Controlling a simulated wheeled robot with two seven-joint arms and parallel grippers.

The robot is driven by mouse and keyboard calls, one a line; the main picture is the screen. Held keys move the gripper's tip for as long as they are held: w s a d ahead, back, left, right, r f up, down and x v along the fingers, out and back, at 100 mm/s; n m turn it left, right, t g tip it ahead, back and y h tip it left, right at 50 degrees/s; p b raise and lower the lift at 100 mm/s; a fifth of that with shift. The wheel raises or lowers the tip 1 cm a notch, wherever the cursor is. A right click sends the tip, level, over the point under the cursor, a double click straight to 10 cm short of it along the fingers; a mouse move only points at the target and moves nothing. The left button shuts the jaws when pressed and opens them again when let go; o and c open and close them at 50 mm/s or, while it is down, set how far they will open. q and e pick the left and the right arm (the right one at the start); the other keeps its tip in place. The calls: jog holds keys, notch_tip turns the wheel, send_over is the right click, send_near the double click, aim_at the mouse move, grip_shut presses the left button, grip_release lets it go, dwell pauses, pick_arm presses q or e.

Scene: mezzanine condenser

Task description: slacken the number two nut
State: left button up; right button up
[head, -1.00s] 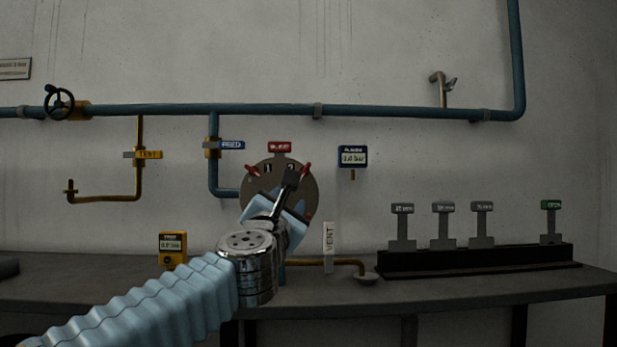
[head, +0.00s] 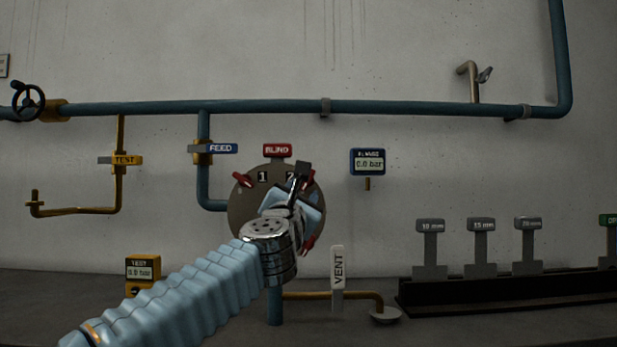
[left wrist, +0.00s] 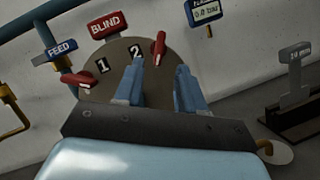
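The round grey-brown blind plate (head: 240,212) hangs under a red BLIND sign (head: 277,150). It carries number labels 1 and 2 and red nuts. The number two nut (head: 310,180) is the red one right of the 2, partly hidden by my arm; it also shows in the left wrist view (left wrist: 158,46). The number one nut (head: 242,180) is on the left, and another red nut (head: 308,243) is low right. My left gripper (left wrist: 158,76) is open before the plate, its blue fingers either side of the number two nut's line; contact cannot be told. My right gripper is out of view.
The blue gauge (head: 367,161) reads 0.0 bar. A VENT tag (head: 338,267) stands below right. A black rack (head: 420,295) holds grey size-marked pieces on the bench.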

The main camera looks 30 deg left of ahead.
pick_arm(q)
jog(key=p+x, duration=0.2)
jog(key=x, duration=0.6)
jog(key=shift+p, duration=0.4)
jog(key=shift+r, duration=0.1)
grip_shut()
